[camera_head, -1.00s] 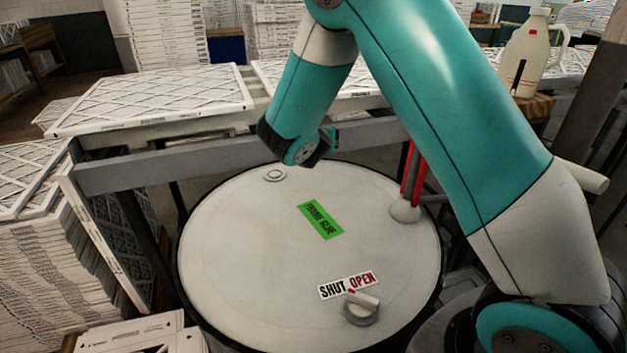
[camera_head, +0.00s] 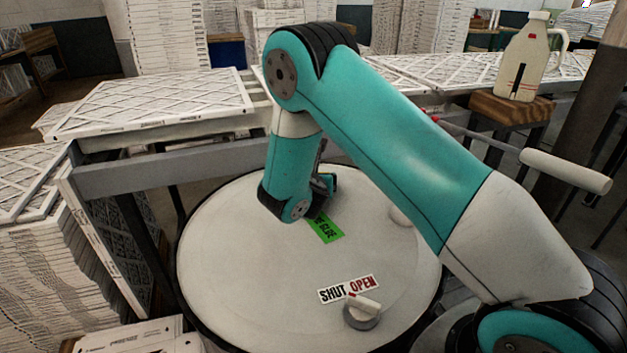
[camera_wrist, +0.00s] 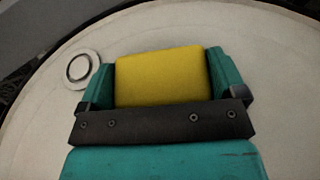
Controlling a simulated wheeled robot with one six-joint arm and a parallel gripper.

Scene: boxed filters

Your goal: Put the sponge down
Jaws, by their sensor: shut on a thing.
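My gripper (camera_wrist: 160,68) is shut on a yellow sponge (camera_wrist: 160,84), which sits between the two teal fingers in the wrist view. In the head view my gripper (camera_head: 323,186) is low over the white round drum lid (camera_head: 240,265), mostly hidden behind my wrist. I cannot tell whether the sponge touches the lid.
A knob (camera_head: 362,310) with a SHUT/OPEN label (camera_head: 348,289) is at the lid's front. A small round cap (camera_wrist: 82,68) lies left of my gripper. Boxed filters (camera_head: 155,103) stand behind and left. A jug (camera_head: 522,62) stands on a wooden stool (camera_head: 512,108) at right. The lid's left part is clear.

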